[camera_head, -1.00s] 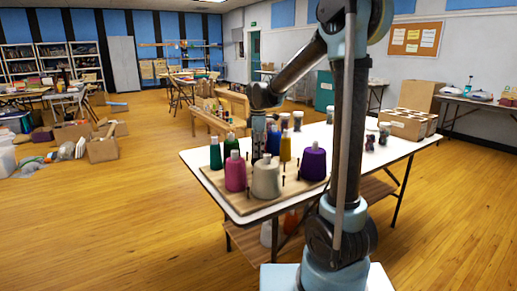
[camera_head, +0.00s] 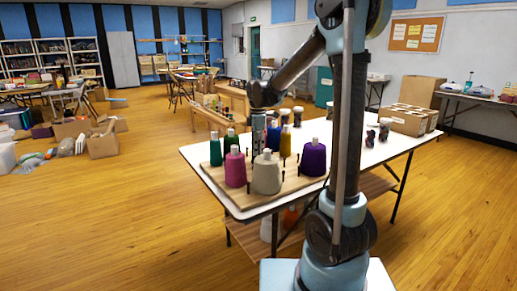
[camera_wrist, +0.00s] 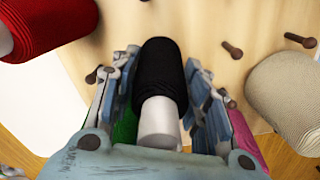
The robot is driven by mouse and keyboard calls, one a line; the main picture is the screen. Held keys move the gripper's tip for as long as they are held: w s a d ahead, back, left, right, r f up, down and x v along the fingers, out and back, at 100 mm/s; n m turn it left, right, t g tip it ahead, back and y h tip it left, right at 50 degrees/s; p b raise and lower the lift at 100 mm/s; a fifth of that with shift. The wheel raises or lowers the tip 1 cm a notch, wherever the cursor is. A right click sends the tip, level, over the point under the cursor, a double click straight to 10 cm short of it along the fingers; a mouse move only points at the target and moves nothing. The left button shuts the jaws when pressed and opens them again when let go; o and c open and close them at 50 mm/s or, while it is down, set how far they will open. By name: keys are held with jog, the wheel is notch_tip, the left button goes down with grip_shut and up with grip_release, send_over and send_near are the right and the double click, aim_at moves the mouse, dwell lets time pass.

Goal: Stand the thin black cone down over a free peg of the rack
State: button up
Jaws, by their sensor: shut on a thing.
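My gripper (camera_wrist: 160,95) is shut on the thin black cone (camera_wrist: 160,70), with a finger on each side. The cone's pale tip (camera_wrist: 158,122) points toward the wrist camera. In the head view my gripper (camera_head: 258,148) points down among the cones at the back of the rack, and I cannot make out the black cone there. The rack is a wooden board (camera_head: 293,187) with upright pegs. Bare pegs show in the wrist view, one (camera_wrist: 232,50) right of the black cone and another (camera_wrist: 300,40) farther right. The cone's lower end is hidden, so I cannot tell its height above the board.
Cones stand close around: pink (camera_head: 235,171), cream (camera_head: 266,176), purple (camera_head: 313,160), teal (camera_head: 215,152), yellow (camera_head: 285,146) and blue (camera_head: 273,140). A red cone (camera_wrist: 45,22) fills the wrist view's upper left. The white table (camera_head: 365,160) has free room right of the rack.

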jog(key=o, duration=1.1)
jog(key=shift+f, duration=0.1)
jog(key=shift+o, duration=0.2)
